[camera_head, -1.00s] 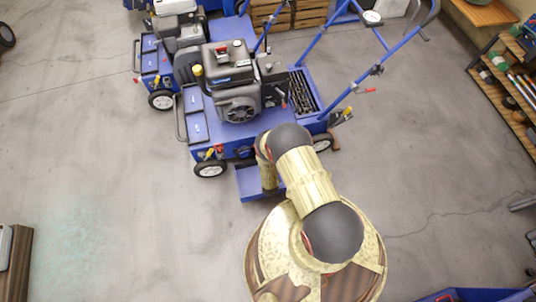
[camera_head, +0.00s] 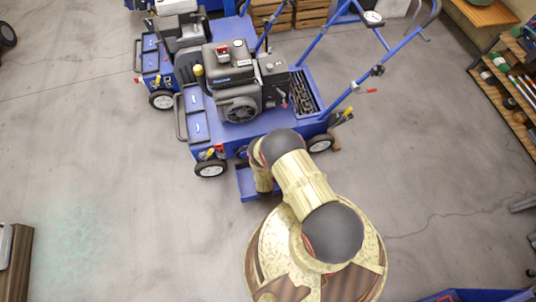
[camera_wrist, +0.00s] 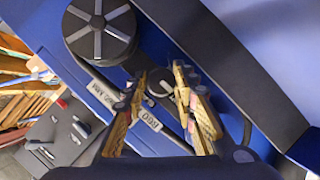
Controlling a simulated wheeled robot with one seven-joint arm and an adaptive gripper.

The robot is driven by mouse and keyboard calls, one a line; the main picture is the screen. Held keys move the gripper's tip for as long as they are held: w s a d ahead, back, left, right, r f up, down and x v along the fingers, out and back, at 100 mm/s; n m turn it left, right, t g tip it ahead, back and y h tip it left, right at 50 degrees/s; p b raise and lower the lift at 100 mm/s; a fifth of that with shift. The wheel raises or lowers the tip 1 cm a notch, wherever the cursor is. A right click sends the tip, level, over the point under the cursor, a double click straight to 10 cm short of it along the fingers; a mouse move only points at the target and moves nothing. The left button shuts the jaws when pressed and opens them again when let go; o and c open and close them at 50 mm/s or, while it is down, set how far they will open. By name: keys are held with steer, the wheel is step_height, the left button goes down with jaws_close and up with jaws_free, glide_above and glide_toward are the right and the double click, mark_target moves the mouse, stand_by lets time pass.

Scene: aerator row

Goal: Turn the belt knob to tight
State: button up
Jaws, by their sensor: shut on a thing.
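The blue aerator (camera_head: 225,130) with a black engine stands just beyond my arm in the head view. My arm's end hides the working spot there, and my gripper is not visible in that view. In the wrist view my gripper (camera_wrist: 161,74) has its two gold fingers on either side of a small grey part (camera_wrist: 159,87), which appears to be the belt knob. The fingers are shut on it; its shape and pointer are mostly hidden. Small white labels (camera_wrist: 105,92) lie beside it, too small to read surely.
A black round part with grey spokes (camera_wrist: 100,30) sits close to the fingers. A blue tray-like piece (camera_head: 246,184) is beside my arm. Another aerator (camera_head: 160,60) stands behind left.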

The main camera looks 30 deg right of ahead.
steer(key=o, duration=1.2)
steer(key=shift+c, duration=0.2)
steer(key=shift+a, duration=0.1)
steer(key=v, duration=1.1)
steer(key=shift+s+a+r, duration=0.15)
steer(key=shift+s+a, duration=0.05)
steer(key=shift+s, duration=0.1)
